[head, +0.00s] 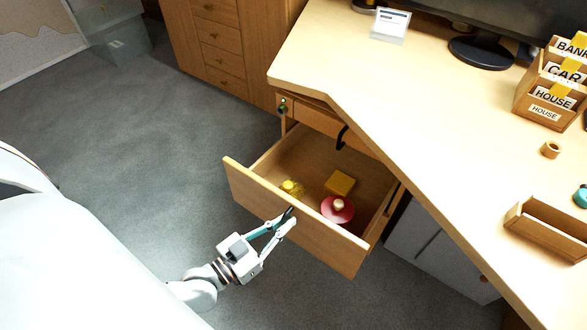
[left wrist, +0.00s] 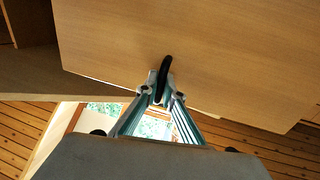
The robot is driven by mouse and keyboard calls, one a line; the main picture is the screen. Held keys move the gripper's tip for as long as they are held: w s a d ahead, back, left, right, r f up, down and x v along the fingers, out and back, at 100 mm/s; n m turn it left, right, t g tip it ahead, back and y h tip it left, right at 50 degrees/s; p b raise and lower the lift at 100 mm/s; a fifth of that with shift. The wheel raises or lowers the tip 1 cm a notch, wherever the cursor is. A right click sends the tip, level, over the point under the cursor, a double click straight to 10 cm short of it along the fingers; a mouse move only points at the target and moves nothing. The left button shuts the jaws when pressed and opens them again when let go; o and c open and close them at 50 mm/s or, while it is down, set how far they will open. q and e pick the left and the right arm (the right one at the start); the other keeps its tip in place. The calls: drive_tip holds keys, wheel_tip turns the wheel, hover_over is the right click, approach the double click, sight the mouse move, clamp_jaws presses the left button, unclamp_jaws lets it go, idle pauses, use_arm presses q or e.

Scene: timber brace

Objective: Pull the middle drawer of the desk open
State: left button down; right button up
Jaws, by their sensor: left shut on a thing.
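The middle drawer (head: 290,222) of the desk (head: 340,75) stands well open, pulled out to the lower left in the head view. Inside it are a yellow block (head: 340,183), a red round thing (head: 338,209) with a pale knob, and a small yellow object (head: 292,187). My left gripper (head: 287,217) is at the drawer front, shut on the black handle (left wrist: 164,76), which shows clearly in the left wrist view. The gripper's fingertips (left wrist: 160,95) meet at the handle. My right gripper is not in view.
Above the open drawer is a closed drawer with a black handle (head: 342,136). A wooden cabinet (head: 222,45) stands behind. The desktop holds a monitor stand (head: 481,52), a labelled card box (head: 548,100) and a wooden tray (head: 547,228). The grey floor (head: 150,150) left of the drawer is clear.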

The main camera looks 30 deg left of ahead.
use_arm(q)
drive_tip(key=v, duration=0.2)
drive_tip(key=d+v, duration=0.1)
drive_tip(key=v, duration=0.2)
drive_tip(key=shift+s+p, duration=0.35)
drive_tip(key=shift+p, duration=0.05)
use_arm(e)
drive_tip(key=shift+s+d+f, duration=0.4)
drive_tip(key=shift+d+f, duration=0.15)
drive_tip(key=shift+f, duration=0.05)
use_arm(q)
drive_tip(key=c, duration=2.5)
unclamp_jaws()
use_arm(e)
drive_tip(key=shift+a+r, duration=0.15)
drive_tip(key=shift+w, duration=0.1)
